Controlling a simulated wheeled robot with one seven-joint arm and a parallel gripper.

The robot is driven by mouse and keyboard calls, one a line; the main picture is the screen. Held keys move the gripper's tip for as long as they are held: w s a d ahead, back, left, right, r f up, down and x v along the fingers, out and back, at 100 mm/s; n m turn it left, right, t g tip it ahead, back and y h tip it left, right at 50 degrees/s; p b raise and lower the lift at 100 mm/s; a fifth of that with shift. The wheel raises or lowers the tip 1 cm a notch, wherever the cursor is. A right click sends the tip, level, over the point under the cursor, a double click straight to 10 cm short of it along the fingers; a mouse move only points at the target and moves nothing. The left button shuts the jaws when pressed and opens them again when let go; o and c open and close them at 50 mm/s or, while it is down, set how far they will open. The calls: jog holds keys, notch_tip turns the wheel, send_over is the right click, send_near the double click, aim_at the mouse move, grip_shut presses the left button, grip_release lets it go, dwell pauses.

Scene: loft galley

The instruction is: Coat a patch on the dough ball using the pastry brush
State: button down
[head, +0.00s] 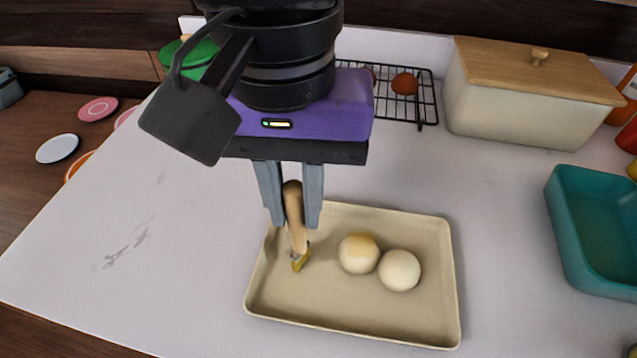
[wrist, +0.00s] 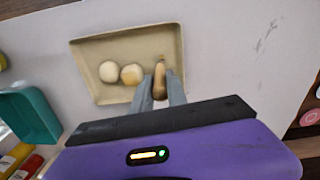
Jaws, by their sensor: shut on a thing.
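My gripper (head: 295,224) is shut on the wooden handle of the pastry brush (head: 293,205) and points down over the left part of the tray (head: 345,323). The brush's yellowish tip (head: 299,264) hangs low there, left of the dough balls and apart from them; I cannot tell if it touches the tray. The left dough ball (head: 358,257) has a yellow patch on top. The right dough ball (head: 400,271) looks plain and pale. In the wrist view the brush handle (wrist: 160,80) is between my fingers, beside the patched ball (wrist: 131,74).
A cream box with a wooden lid (head: 520,100) and a wire rack (head: 418,92) stand behind the tray. A teal bin (head: 575,245) is at right. Colored plates (head: 57,149) lie at far left, beyond the counter edge. The counter left of the tray is clear.

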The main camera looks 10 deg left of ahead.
jog(key=shift+a, duration=0.15)
jog(key=shift+s+r+p, duration=0.1)
jog(key=shift+r+p, duration=1.9)
jog(key=shift+r, duration=1.05)
jog(key=shift+r+p, duration=1.05)
jog(key=shift+r, duration=0.45)
